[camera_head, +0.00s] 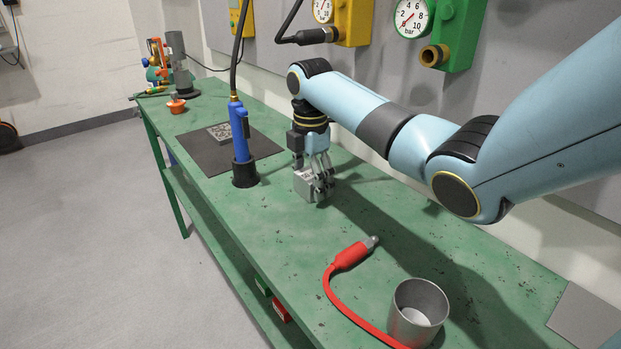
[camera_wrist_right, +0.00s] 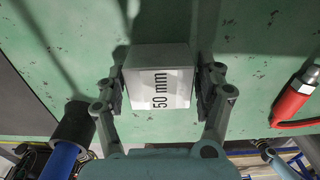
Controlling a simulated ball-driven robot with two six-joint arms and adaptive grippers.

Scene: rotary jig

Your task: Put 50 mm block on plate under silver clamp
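The 50 mm block (camera_head: 306,186) is a pale grey cube at the middle of the green bench. In the right wrist view the block (camera_wrist_right: 158,80) shows its "50 mm" label. My right gripper (camera_head: 320,182) is down at the block, and in the wrist view its fingers (camera_wrist_right: 160,88) stand on both sides of it. The pads are very close to its sides; whether both press on it is unclear. The block appears to be at the bench surface. My left gripper is not in view.
A blue tool in a black holder (camera_head: 244,173) stands left of the block. Behind it lies a dark mat (camera_head: 205,158) with a grey patterned piece (camera_head: 220,131). A red-handled hose tool (camera_head: 351,255) and a metal cup (camera_head: 418,312) are nearer. A grey square (camera_head: 587,316) lies at right.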

